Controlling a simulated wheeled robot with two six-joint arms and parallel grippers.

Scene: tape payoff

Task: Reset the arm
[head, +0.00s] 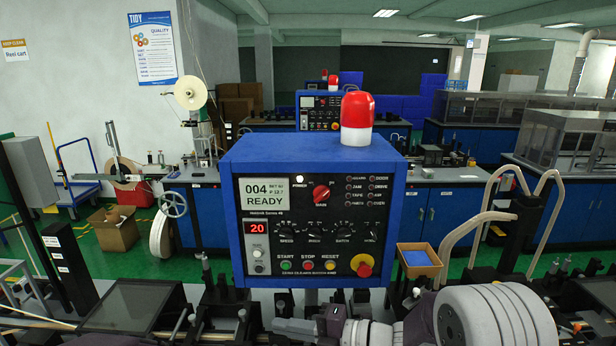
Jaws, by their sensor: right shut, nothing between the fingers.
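My right gripper (292,327) shows at the bottom middle, at the end of my arm coming in from the right. It points left and is shut with nothing held. It is low in front of the blue control box (322,160), below its buttons. The box has a READY display (262,194), knobs, start, stop and reset buttons, and a red emergency button (361,265). A red lamp (357,111) stands on top. My left gripper is not in view.
Dark machine parts and a dark flat panel (122,305) line the bottom left. An orange-brown bin with blue content (418,262) is right of the box. A white tape reel (190,88) stands behind at left. Thick beige hoses (468,236) rise at right.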

